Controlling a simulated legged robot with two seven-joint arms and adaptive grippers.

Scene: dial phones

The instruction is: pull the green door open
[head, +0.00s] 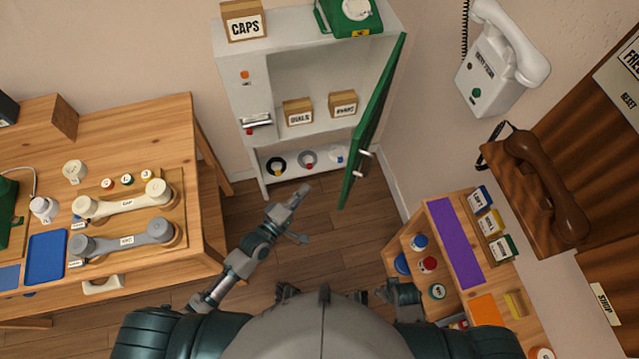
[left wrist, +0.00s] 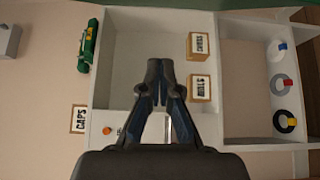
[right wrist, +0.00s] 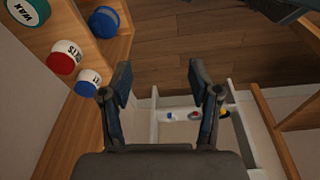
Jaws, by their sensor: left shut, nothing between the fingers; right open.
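The green door (head: 372,125) of the white cabinet (head: 233,85) stands swung open on the cabinet's right side, seen nearly edge-on in the head view. A light handle (head: 362,165) sticks out near its lower end. My left gripper (head: 300,192) is shut and empty, in front of the cabinet's lower shelf and left of the door, apart from it. In the left wrist view the left gripper (left wrist: 160,68) points into the open cabinet. My right gripper (right wrist: 160,75) is open and empty; in the right wrist view it faces the floor and the cabinet's lower shelf.
A wooden workbench (head: 150,130) with handsets stands at left. A low wooden shelf unit (head: 440,215) with jars stands at right. Boxes (head: 298,112) sit inside the cabinet, with a caps box (head: 244,22) on top. The floor (head: 335,250) between is clear.

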